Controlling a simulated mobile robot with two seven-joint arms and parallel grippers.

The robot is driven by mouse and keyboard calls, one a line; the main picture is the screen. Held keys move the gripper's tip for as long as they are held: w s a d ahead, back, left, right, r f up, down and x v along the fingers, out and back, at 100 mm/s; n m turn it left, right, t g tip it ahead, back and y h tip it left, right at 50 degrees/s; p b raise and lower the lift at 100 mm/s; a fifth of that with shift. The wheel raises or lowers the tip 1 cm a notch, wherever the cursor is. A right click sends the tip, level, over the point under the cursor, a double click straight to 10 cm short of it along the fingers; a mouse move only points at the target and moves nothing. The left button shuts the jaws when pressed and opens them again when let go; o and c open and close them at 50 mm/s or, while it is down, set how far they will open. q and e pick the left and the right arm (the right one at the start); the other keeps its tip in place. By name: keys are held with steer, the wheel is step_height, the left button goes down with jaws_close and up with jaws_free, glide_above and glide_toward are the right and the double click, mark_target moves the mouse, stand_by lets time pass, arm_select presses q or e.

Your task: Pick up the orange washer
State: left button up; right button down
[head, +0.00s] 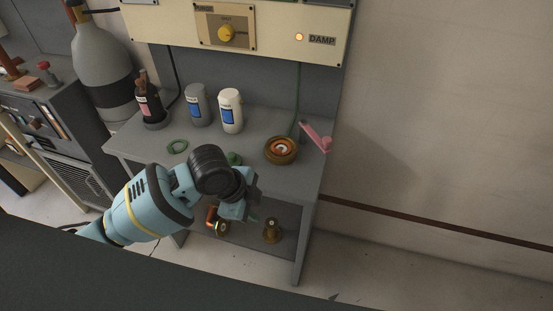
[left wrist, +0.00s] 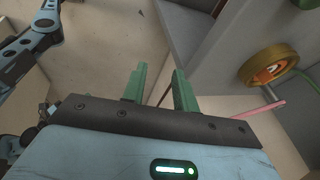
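An orange washer-like ring (head: 282,149) lies inside a round brass dish (head: 270,158) on the right part of the grey bench top. In the left wrist view the brass dish (left wrist: 252,72) is at the right, with the orange piece (left wrist: 272,71) inside it. My left gripper (head: 253,214) is in front of the bench, to the lower left of the dish and apart from it. In the left wrist view its green fingers (left wrist: 158,88) stand apart with nothing between them. My right gripper is not clearly visible.
On the bench (head: 260,118) stand a white bottle (head: 231,111), a grey bottle (head: 197,105) and a dark bottle (head: 150,105). A pink-handled item (head: 316,137) is right of the dish. Brass fittings (head: 271,230) sit on the lower shelf.

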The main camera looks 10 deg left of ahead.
arm_select(q)
step_height(320, 180, down, 7)
steer(key=s+d+n+t+h, duration=0.1)
steer(key=d+n+t+h, duration=0.15)
steer(key=n, duration=0.25)
steer(key=s+a+f+n+t+y, duration=0.2)
steer(key=s+a+f+n, duration=0.2)
steer(key=s, duration=0.4)
steer(key=s+a+f+n+t+y, duration=0.2)
steer(key=s+a+f+n, duration=0.3)
steer(key=s+f+n, duration=0.2)
steer(key=shift+s, duration=1.1)
